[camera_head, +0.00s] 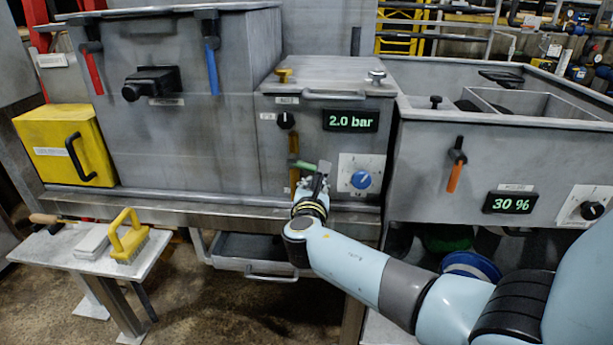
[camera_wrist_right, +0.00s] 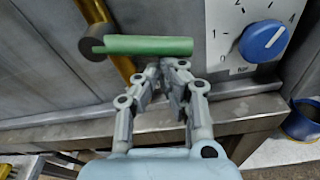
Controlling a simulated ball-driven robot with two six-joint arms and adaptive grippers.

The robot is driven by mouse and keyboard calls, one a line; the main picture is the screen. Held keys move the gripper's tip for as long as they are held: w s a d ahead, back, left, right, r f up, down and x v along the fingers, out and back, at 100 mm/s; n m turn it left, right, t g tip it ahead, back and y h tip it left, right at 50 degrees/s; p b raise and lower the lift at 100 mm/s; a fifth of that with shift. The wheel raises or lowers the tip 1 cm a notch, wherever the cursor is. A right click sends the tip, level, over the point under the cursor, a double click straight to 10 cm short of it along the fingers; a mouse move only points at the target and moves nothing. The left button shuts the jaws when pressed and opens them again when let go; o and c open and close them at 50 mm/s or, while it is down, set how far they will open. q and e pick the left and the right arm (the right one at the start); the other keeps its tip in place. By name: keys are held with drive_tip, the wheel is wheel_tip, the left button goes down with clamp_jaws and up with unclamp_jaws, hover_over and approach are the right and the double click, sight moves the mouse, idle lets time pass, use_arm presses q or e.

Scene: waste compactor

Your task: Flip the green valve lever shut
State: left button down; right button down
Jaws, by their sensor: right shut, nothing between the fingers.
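The green valve lever (camera_head: 304,165) sits on a vertical brass pipe (camera_head: 293,150) at the front of the middle grey unit. In the right wrist view the green lever (camera_wrist_right: 150,46) lies about level, pointing right from its dark round pivot (camera_wrist_right: 92,44), across the pipe. My right gripper (camera_head: 321,172) is at the lever's right end. In the right wrist view its shut, empty fingertips (camera_wrist_right: 174,64) are just below the lever near its free end; I cannot tell whether they touch it. My left gripper is not in view.
A blue dial (camera_head: 361,180) is close to the right of my gripper. A display (camera_head: 350,120) above reads 2.0 bar. A steel ledge (camera_head: 240,204) runs below the lever. A side table (camera_head: 75,250) with a brush (camera_head: 129,240) stands at the left.

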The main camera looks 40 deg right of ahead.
use_arm(q)
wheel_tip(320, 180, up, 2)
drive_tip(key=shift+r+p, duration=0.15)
drive_tip(key=shift+p, duration=0.7)
use_arm(e)
drive_tip(key=shift+s+d+r+n, duration=0.15)
drive_tip(key=shift+r+n, duration=0.15)
drive_tip(key=shift+r, duration=0.1)
drive_tip(key=shift+s+d+r+n, duration=0.15)
drive_tip(key=shift+r+n, duration=0.15)
drive_tip(key=shift+r, duration=0.05)
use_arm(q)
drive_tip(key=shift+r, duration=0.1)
use_arm(e)
drive_tip(key=shift+d+f, duration=0.1)
